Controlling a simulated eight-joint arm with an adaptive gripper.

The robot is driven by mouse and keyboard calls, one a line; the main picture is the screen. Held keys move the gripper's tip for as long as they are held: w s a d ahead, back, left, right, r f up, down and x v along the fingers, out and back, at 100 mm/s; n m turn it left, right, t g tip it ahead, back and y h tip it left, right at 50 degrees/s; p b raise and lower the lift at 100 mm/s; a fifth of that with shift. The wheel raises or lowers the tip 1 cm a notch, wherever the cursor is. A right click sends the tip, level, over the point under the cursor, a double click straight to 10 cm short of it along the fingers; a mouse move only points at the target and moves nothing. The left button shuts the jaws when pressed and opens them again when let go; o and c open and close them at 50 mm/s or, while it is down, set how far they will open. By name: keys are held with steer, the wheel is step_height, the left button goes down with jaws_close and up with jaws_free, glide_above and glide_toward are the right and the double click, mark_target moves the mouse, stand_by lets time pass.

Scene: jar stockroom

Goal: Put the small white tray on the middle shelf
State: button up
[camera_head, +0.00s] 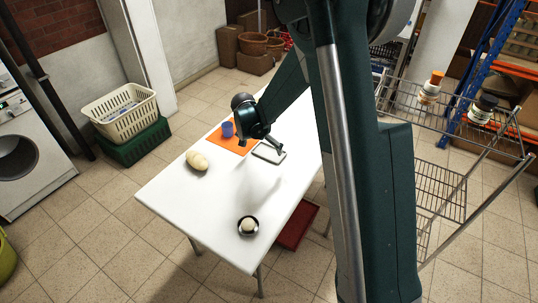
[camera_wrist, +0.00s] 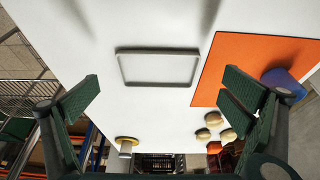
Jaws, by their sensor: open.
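The small white tray (camera_head: 267,155) lies flat and empty on the white table (camera_head: 215,195), just beside the orange mat (camera_head: 231,139). In the wrist view the tray (camera_wrist: 157,68) shows a thin dark-looking rim and lies ahead of my fingers. My gripper (camera_head: 277,146) is over the table close to the tray; the arm hides part of this area. In the wrist view my gripper (camera_wrist: 161,88) is open, its two fingers wide apart with nothing between them. The wire rack (camera_head: 455,120) stands at the right. Its middle shelf (camera_head: 440,190) looks empty, partly hidden by my arm.
A blue cup (camera_head: 228,129) stands on the orange mat. A pale loaf-like item (camera_head: 197,160) and a dark bowl (camera_head: 248,227) with a round pale thing sit on the table. Jars (camera_head: 430,88) stand on the rack's top shelf. A red tray (camera_head: 297,225) is low beside the table.

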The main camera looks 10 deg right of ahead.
mark_target(268, 155)
steer(key=shift+w+d+f, duration=0.1)
steer(key=shift+f, duration=0.2)
steer(key=shift+f, duration=0.15)
steer(key=shift+b+x, duration=0.85)
steer(key=shift+x, duration=1.6)
steer(key=shift+d, duration=0.2)
steer(key=shift+c, duration=0.5)
steer(key=c, duration=1.8)
steer(key=shift+s+d, duration=0.1)
steer(key=shift+s, duration=0.2)
jaws_close()
